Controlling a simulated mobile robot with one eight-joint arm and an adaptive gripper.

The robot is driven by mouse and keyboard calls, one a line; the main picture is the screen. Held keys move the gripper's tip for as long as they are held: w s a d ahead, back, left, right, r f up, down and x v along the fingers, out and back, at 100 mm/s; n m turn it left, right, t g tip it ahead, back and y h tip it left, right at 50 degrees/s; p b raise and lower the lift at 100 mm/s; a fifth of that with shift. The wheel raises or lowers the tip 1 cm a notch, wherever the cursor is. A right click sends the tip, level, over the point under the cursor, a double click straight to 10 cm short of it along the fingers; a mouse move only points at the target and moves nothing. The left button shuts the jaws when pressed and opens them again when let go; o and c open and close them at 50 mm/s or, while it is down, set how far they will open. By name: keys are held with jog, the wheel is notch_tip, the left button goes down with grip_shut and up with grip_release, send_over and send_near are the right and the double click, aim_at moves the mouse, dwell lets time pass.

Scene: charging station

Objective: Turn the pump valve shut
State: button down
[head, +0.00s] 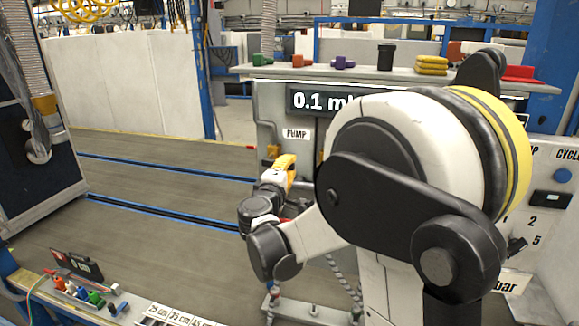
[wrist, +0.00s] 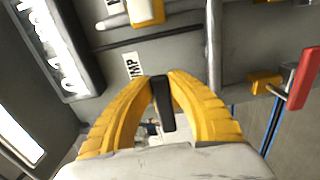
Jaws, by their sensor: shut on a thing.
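The panel (head: 265,112) bears a white PUMP label (head: 296,134), which also shows in the wrist view (wrist: 132,66). A black handle (wrist: 162,103) close to this label stands between my gripper's yellow fingers; I take it for the pump valve's handle. My gripper (head: 288,163) is shut on it, with the fingers on either side. In the head view the handle is hidden by my gripper and arm. The handle's base and its exact turn are hard to tell.
A display (head: 318,101) reading "0.1 m…" is partly covered by my arm. A red lever (wrist: 303,78) and a yellow fitting (wrist: 265,82) are at the right in the wrist view. A shelf (head: 300,73) with small parts stands behind the panel. The floor at left is clear.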

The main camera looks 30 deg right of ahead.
jog(key=c, duration=1.3)
grip_release()
jog(key=shift+o, duration=0.2)
jog(key=v, duration=1.2)
